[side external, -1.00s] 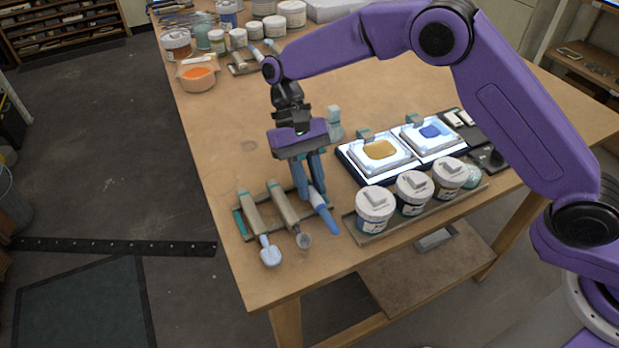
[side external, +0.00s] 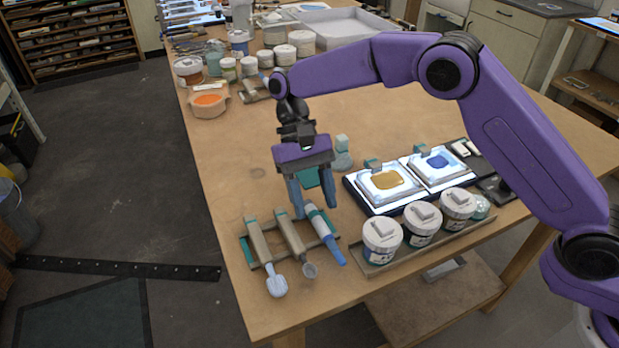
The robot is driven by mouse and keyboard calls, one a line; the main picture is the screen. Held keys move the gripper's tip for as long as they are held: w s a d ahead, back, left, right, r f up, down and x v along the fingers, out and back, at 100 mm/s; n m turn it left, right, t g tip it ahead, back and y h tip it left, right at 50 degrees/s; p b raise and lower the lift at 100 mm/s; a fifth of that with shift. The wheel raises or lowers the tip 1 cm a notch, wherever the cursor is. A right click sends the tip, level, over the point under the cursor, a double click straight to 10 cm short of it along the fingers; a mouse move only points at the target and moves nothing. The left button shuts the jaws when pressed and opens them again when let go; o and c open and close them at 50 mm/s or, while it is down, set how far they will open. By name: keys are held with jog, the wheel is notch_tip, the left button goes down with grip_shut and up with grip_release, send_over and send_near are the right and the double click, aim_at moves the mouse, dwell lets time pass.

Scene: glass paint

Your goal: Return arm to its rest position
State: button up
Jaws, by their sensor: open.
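My purple arm reaches in from the right over the wooden table. My gripper (side external: 314,207) points down with its two blue-grey fingers spread apart. Nothing is seen held between them. The fingertips are close above and around the upper end of a blue-handled tool (side external: 325,234). I cannot tell whether they touch it. This tool lies at the right of a small rack (side external: 247,250), beside two beige-handled tools: a scoop (side external: 277,284) and a tool with a small round head (side external: 309,270).
Lidded jars (side external: 382,241) stand in a tray right of the tools. Behind them is a lit panel with yellow (side external: 387,180) and blue (side external: 437,161) paint trays. A teal-and-grey item (side external: 342,152) stands behind my gripper. Jars and an orange bowl (side external: 208,101) line the back left. The table's middle is clear.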

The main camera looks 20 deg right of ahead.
jog(key=shift+v, duration=2.4)
jog(key=shift+s+d+r, duration=0.25)
jog(key=shift+s+r, duration=0.05)
jog(key=shift+r, duration=0.15)
jog(key=s+d+n+t, duration=0.7)
jog(key=s+d+n, duration=0.5)
jog(key=s+d, duration=1.5)
jog(key=shift+s+d+r+n, duration=0.3)
jog(key=shift+s, duration=0.15)
